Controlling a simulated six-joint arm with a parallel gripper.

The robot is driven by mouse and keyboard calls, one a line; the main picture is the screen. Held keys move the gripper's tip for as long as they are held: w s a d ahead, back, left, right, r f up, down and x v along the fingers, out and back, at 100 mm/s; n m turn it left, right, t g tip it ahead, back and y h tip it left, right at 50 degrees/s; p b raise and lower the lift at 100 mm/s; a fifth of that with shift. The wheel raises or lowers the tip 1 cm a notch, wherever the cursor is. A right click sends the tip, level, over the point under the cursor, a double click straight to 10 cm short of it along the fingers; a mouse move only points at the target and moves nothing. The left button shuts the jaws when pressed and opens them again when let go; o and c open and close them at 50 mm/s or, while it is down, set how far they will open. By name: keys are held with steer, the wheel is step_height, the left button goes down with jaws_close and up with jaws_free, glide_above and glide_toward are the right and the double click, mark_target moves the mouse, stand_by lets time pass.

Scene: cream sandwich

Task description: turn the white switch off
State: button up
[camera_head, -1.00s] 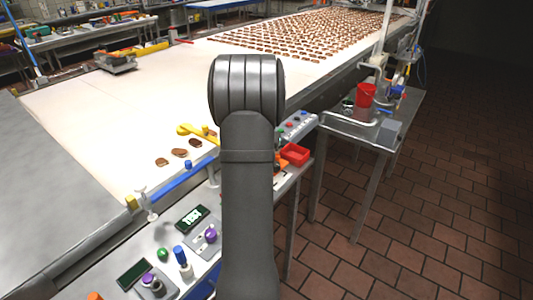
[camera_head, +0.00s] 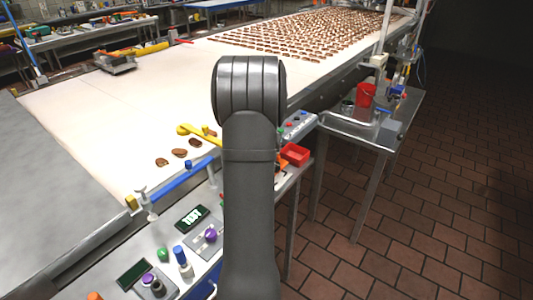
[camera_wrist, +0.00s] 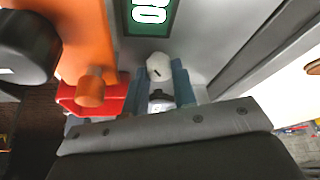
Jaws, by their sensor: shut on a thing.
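In the head view my arm hides the gripper and the white switch.
In the wrist view an orange part (camera_wrist: 90,50) with a knob stands close at left, beside a red bin (camera_wrist: 68,97). The head view shows a conveyor (camera_head: 110,110) with sandwich pieces and a control panel with two displays (camera_head: 192,218).

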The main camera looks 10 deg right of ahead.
steer(key=n, duration=0.2)
steer(key=n+y, duration=0.2)
steer(key=n, duration=0.1)
steer(key=shift+d+n, duration=0.25)
steer(key=shift+n, duration=0.05)
steer(key=n+y, duration=0.1)
steer(key=n, duration=0.1)
steer(key=n+y, duration=0.1)
steer(key=n, duration=0.2)
steer(key=shift+d+g, duration=0.1)
steer(key=shift+g, duration=0.2)
steer(key=shift+n, duration=0.4)
steer(key=o, duration=0.7)
steer(key=shift+r, duration=0.1)
steer(key=v, duration=1.7)
steer(key=shift+d, duration=0.3)
steer(key=shift+s, duration=0.1)
steer(key=x, duration=1.7)
steer(key=shift+a, duration=0.3)
